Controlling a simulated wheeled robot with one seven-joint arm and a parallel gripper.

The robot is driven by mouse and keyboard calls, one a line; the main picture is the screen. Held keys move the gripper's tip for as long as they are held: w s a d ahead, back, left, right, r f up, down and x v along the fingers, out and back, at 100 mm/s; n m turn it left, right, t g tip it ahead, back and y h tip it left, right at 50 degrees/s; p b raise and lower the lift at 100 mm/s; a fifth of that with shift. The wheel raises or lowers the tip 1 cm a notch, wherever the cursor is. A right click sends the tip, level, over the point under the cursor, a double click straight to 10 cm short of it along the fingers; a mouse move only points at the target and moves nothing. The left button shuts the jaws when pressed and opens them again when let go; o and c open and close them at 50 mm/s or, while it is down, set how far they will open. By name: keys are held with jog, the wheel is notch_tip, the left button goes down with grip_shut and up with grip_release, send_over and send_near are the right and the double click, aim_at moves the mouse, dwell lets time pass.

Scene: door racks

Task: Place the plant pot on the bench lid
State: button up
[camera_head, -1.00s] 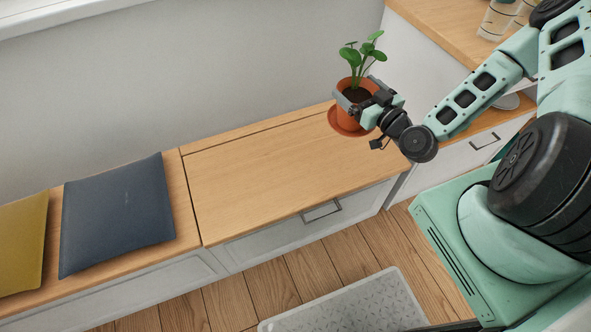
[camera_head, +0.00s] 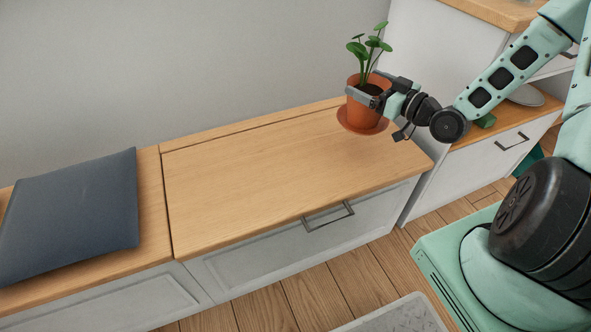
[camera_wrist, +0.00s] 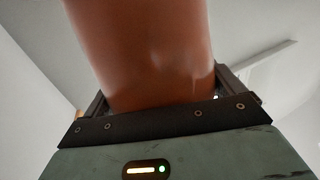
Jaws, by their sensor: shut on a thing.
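The plant pot (camera_head: 369,113) is terracotta with a saucer at its base and a green leafy plant in dark soil. My gripper (camera_head: 368,95) is shut on the pot near its rim, coming from the right. The pot is upright at the right back part of the wooden bench lid (camera_head: 270,165). I cannot tell whether the saucer touches the lid or hangs just above it. In the wrist view the pot's side (camera_wrist: 150,50) fills the space between the fingers. The lid is closed.
A dark blue cushion (camera_head: 75,215) lies on the bench to the left of the lid. A white cabinet (camera_head: 425,70) stands to the right. A plate (camera_head: 526,96) sits on a lower shelf there. A grey mat (camera_head: 400,318) lies on the floor. Most of the lid is clear.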

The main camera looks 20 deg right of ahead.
aim_at(364, 120)
jog(key=shift+w+d+f+b, duration=0.1)
jog(key=shift+f+b, duration=0.3)
jog(key=shift+f, duration=0.05)
notch_tip(364, 120, down, 10)
jog(key=b, duration=0.3)
jog(key=shift+r+b, duration=0.1)
jog(key=shift+b, duration=0.25)
jog(key=o, duration=1.6)
jog(key=shift+f, duration=0.2)
jog(key=shift+c, duration=0.2)
jog(key=shift+r, duration=0.1)
jog(key=shift+d+r, duration=0.1)
jog(key=p+v, duration=0.2)
jog(key=v, duration=1)
jog(key=shift+p, duration=0.3)
